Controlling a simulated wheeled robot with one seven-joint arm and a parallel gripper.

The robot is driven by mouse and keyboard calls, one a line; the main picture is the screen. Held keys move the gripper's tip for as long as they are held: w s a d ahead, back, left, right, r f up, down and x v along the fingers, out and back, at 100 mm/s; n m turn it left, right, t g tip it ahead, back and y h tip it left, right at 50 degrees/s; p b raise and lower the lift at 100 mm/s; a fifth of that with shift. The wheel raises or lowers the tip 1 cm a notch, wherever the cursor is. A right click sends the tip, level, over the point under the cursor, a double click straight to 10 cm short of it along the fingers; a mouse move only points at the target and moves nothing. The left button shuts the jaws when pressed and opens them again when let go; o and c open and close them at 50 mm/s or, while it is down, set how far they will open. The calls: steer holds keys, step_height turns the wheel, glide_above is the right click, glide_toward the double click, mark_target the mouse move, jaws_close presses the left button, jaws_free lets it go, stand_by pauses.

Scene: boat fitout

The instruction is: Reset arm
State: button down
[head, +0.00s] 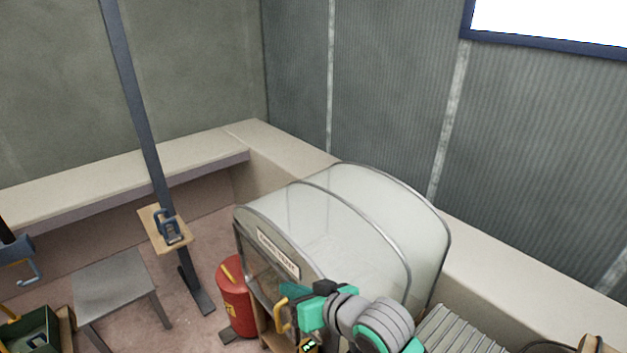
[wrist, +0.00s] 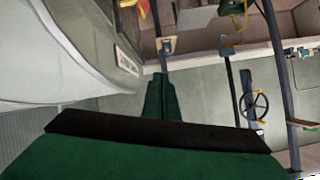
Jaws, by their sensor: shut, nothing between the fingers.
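My gripper (wrist: 161,84) shows in the wrist view as two green fingers closed together, with nothing between them. In the head view, my grey and teal arm reaches in from the bottom, in front of the clear-topped canopy (head: 335,225). The fingertips are not clear there. The canopy, with a white label on its front, also shows at the left of the wrist view (wrist: 75,50).
A red cylinder (head: 238,300) stands left of the canopy. A grey table (head: 112,283) and a dark post (head: 143,120) with a small wooden shelf (head: 150,226) stand further left. A slatted surface (head: 450,333) lies at right. A bench (head: 90,190) lines the walls.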

steer(key=w+a+r+m+t+y, duration=0.2)
steer(key=a+r+m+t, duration=0.35)
steer(key=r+t, duration=0.35)
steer(key=s+d+f+m+h, duration=0.2)
steer(key=s+f+m+h, duration=0.25)
steer(key=s+f, duration=0.4)
steer(key=s+d+f+m+h, duration=0.25)
steer(key=s+f+h, duration=0.35)
steer(key=f, duration=0.5)
steer(key=s+d+f+n+g, duration=0.1)
steer(key=s+d+f+n, duration=0.1)
steer(key=s, duration=0.5)
steer(key=s+d+f+n, duration=0.1)
steer(key=s+f+n, duration=0.2)
steer(key=s, duration=0.5)
steer(key=s+d+f+n+g, duration=0.1)
steer(key=s+d+f+n, duration=0.1)
steer(key=s, duration=0.6)
steer(key=shift+s+d+f+n+g, duration=0.25)
steer(key=shift+d+f+n+g, duration=0.05)
steer(key=shift+d+f+n, duration=0.1)
